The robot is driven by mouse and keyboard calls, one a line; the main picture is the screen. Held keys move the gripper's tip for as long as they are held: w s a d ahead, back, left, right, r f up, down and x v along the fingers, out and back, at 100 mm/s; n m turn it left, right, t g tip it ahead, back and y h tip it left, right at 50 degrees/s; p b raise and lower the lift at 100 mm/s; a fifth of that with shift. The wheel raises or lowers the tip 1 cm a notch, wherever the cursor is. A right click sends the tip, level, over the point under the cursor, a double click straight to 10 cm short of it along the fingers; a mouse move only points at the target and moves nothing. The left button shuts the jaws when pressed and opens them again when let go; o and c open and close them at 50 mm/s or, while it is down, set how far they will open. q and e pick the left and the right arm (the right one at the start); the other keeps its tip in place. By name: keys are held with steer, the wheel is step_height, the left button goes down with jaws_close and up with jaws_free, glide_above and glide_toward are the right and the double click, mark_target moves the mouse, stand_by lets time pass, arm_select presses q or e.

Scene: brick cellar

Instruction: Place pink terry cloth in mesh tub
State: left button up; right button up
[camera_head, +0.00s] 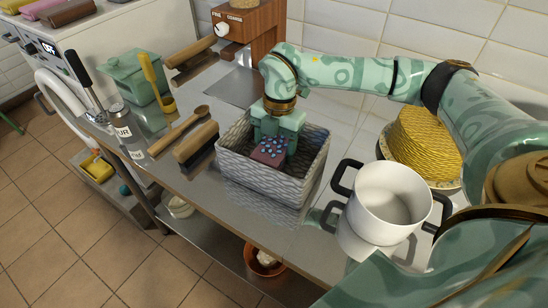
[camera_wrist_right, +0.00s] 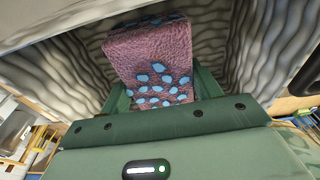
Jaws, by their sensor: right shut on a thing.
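The pink terry cloth (camera_head: 268,154), a folded block with blue spots, is between the fingers of my right gripper (camera_head: 274,141). The gripper is shut on it and points down inside the mesh tub. The mesh tub (camera_head: 258,186) is a grey woven rectangular basket on the metal counter. In the right wrist view the cloth (camera_wrist_right: 150,52) sits between the green fingers, with the tub's ribbed wall (camera_wrist_right: 222,45) around it. Whether the cloth touches the tub's floor cannot be told. My left gripper is not in view.
A white pot (camera_head: 388,200) with dark handles stands right of the tub, with a yellow coiled thing (camera_head: 425,143) behind it. A wooden brush (camera_head: 195,143) lies close to the tub's left. A green lidded box (camera_head: 130,75) stands farther left. Tiled wall is behind.

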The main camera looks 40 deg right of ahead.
mark_target(278, 140)
step_height(278, 140, down, 4)
steer(key=shift+b, duration=0.45)
steer(key=shift+r, duration=0.1)
steer(key=o, duration=0.9)
steer(key=r+p, duration=0.1)
steer(key=r, duration=0.3)
steer(key=d+r+p, duration=0.1)
steer(key=r, duration=0.3)
steer(key=r+p, duration=0.1)
steer(key=r, duration=0.3)
steer(key=shift+w+d, duration=0.35)
steer(key=shift+w, duration=0.05)
steer(key=shift+p, duration=0.3)
